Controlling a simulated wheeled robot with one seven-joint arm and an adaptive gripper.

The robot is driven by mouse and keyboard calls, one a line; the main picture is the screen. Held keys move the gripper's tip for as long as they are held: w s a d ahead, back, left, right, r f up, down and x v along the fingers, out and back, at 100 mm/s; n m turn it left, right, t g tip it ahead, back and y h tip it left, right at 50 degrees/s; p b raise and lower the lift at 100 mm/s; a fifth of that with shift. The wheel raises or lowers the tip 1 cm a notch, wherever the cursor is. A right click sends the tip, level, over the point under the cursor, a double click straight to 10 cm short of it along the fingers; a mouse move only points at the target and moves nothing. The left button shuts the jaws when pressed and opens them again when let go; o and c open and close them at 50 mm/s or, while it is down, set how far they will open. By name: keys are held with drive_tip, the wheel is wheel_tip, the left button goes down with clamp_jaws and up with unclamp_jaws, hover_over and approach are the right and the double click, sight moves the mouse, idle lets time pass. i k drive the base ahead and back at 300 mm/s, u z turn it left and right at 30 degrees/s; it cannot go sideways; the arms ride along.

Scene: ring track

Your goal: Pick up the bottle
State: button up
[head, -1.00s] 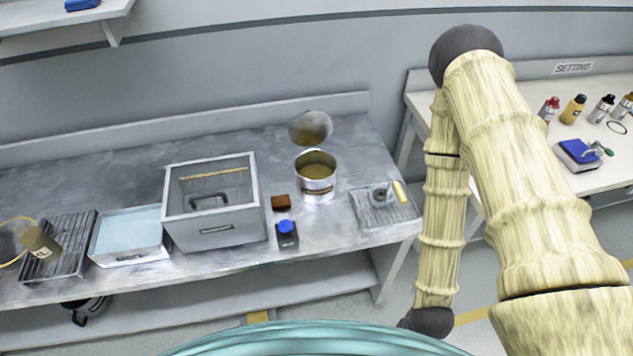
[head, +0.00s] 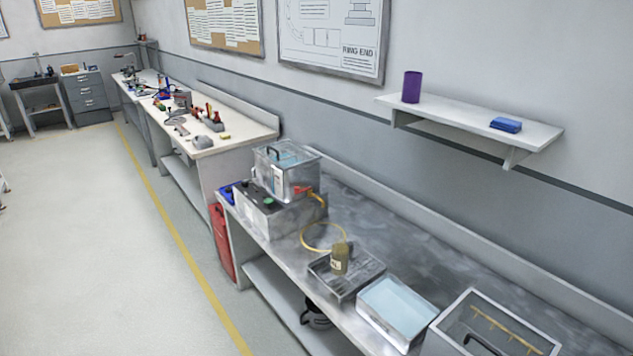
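No clear bottle can be singled out in the head view. A small olive-brown container with a pale label (head: 340,258) stands on a dark ribbed tray (head: 362,280) on the metal bench; I cannot tell whether it is a bottle. Several small red and dark items (head: 208,118) stand on the white bench farther back, too small to identify. My gripper and arm are out of view.
The metal bench (head: 385,240) also carries a clear lidded tank (head: 287,172), a pale-blue tray (head: 397,308) and a grey box (head: 490,335). A wall shelf (head: 470,120) holds a purple cylinder (head: 412,87) and a blue item (head: 506,125). The floor (head: 90,230) at left is clear.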

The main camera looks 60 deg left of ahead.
sight(339, 249)
drive_tip(key=u, duration=1.7)
drive_tip(key=k, duration=0.5)
drive_tip(key=u, duration=2.25)
drive_tip(key=i, duration=1.6)
drive_tip(key=z, duration=2.1)
